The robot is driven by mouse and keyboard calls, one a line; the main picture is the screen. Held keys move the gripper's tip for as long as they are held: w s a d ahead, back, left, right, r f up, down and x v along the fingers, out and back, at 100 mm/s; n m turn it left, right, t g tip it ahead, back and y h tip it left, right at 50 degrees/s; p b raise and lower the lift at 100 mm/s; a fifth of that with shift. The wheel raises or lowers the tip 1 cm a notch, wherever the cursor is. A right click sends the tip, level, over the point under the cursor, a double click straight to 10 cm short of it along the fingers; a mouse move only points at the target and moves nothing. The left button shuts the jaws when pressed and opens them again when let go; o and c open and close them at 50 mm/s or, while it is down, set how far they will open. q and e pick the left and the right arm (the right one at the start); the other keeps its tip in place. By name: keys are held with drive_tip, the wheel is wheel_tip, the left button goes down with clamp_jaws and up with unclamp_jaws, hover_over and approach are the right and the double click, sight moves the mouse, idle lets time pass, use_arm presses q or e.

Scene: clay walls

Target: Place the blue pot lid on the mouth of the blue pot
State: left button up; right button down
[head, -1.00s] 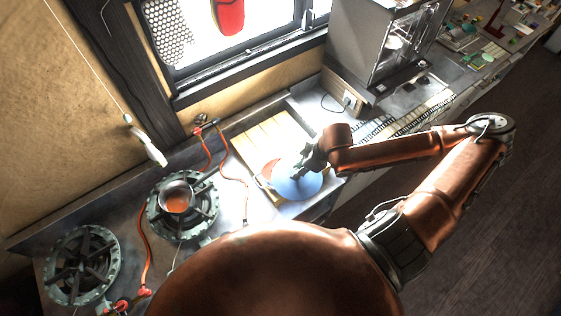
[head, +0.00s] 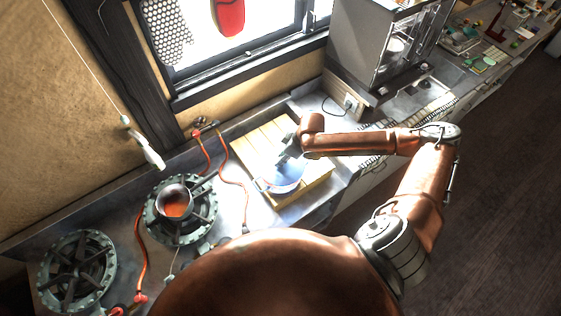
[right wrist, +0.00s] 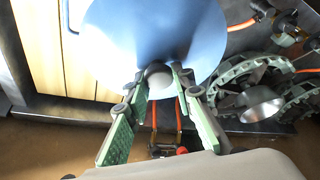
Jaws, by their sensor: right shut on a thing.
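My right gripper (head: 291,154) is shut on the knob of the blue lid (head: 284,180). The right wrist view shows the gripper fingers (right wrist: 168,80) around the round knob, with the broad blue disc of the lid (right wrist: 150,28) beyond it. The lid is over the wooden board; I cannot tell its height above it. A small metal pot (head: 174,202) with orange inside stands open on a burner to the left; it looks grey rather than blue. It also shows in the right wrist view (right wrist: 260,103). No clearly blue pot shows. My left gripper is out of view.
The slatted wooden board (head: 262,140) lies on the metal counter. The pot's burner (head: 205,212) and an empty burner (head: 77,270) are to the left. An orange hose (head: 236,180) runs between board and burner. A glass-fronted appliance (head: 385,45) stands behind on the right.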

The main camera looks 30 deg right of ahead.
sight(291, 165)
drive_tip(key=shift+w+f, duration=0.65)
drive_tip(key=shift+f, duration=0.1)
wheel_tip(291, 165, down, 2)
drive_tip(key=shift+s+f+p, duration=0.1)
drive_tip(key=shift+p, duration=0.45)
drive_tip(key=shift+f, duration=0.35)
drive_tip(key=c, duration=1.7)
unclamp_jaws()
drive_tip(key=shift+f, duration=0.1)
drive_tip(key=shift+o, duration=0.2)
drive_tip(key=b+v, duration=0.1)
drive_tip(key=v, duration=1.1)
